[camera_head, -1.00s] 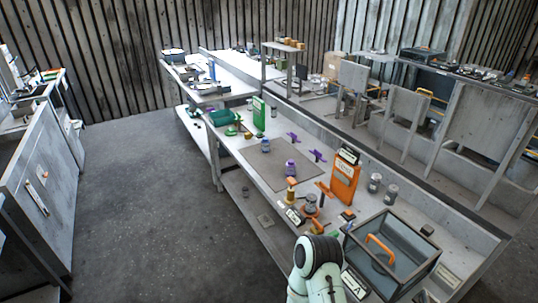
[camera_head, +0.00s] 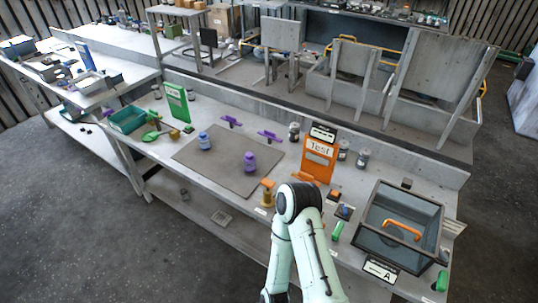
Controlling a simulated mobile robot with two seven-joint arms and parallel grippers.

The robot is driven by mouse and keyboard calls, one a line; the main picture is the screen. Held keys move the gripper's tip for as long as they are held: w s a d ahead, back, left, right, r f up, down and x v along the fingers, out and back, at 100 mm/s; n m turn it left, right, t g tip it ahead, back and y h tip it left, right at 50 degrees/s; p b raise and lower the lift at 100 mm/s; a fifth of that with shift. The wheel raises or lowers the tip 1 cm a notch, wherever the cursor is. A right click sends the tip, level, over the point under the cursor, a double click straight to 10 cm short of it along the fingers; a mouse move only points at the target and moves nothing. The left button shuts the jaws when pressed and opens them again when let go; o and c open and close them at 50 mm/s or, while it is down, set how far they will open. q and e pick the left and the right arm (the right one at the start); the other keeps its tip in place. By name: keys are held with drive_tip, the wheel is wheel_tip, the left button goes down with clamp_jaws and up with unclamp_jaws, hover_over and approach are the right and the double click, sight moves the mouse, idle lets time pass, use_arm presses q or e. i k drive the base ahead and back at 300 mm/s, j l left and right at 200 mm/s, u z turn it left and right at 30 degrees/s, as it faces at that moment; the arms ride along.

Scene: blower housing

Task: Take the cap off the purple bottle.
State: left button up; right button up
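The purple bottle (camera_head: 249,162) stands upright on the brown-grey mat (camera_head: 213,178) in the middle of the workbench. Its top looks purple too; the cap cannot be made out clearly at this size. A blue bottle (camera_head: 205,141) with a light top stands on the same mat, to the left. One of my pale green arms is at the bottom centre, in front of the bench and to the right of the purple bottle. No gripper fingers show, and nothing touches the bottle.
Purple brackets (camera_head: 269,136) lie behind the mat. An orange "Test" sign (camera_head: 318,160), dark jars (camera_head: 362,158) and a grey bin (camera_head: 413,206) with an orange handle stand to the right. A green sign (camera_head: 177,104) and green tray (camera_head: 128,118) are left. Floor is free in front.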

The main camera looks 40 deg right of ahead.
sight(250, 165)
drive_tip(key=i+j+z, duration=0.1)
drive_tip(key=i+z, duration=0.15)
drive_tip(key=z, duration=0.2)
drive_tip(key=i+j+z, duration=0.2)
drive_tip(key=z, duration=0.2)
drive_tip(key=i+j+z, duration=0.2)
drive_tip(key=z, duration=0.25)
drive_tip(key=k+j, duration=0.05)
